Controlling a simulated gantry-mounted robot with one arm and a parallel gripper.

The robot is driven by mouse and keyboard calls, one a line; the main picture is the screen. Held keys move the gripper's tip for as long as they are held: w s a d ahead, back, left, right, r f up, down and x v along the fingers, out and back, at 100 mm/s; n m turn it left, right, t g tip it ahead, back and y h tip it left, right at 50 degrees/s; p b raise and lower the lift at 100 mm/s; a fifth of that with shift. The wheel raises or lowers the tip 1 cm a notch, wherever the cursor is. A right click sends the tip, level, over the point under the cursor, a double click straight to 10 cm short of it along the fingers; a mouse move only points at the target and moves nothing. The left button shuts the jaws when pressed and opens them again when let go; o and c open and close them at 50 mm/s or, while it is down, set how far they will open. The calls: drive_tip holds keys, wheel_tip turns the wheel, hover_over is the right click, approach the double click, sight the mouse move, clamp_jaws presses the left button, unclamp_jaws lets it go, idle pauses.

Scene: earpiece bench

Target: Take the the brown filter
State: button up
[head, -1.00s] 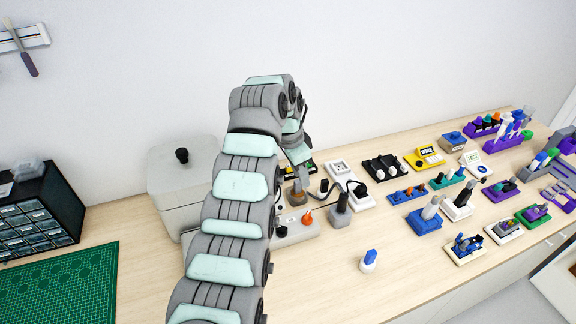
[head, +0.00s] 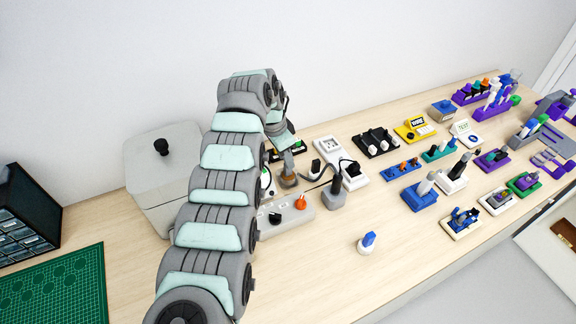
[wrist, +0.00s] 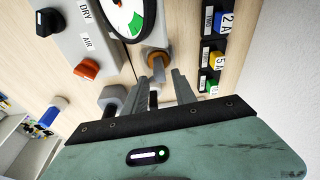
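A brown ring-shaped piece (wrist: 157,59), which looks like the brown filter, sits around a grey stand beside the dial in the wrist view. In the head view the brown piece (head: 288,181) is on the bench just below my gripper (head: 288,163). In the wrist view my gripper (wrist: 160,92) points towards the brown piece, with its two grey fingers apart. A grey and dark upright part shows between the fingers. I cannot tell whether the fingers touch it.
A grey control box (head: 285,216) with an orange knob (head: 300,203) and a dial stands close by. A grey holder with a black handle (head: 335,190) is to the right. Coloured blocks (wrist: 210,58) line the right in the wrist view.

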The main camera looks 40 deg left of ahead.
drive_tip(key=shift+b+x, duration=0.35)
drive_tip(key=shift+x, duration=0.65)
clamp_jaws()
drive_tip(key=shift+r, duration=0.1)
idle(0.6)
drive_tip(key=w+p+v, duration=0.1)
drive_tip(key=w+v, duration=0.1)
drive_tip(key=v, duration=0.7)
drive_tip(key=shift+d+r, duration=0.35)
drive_tip(key=shift+r, duration=0.15)
drive_tip(key=shift+s, duration=0.1)
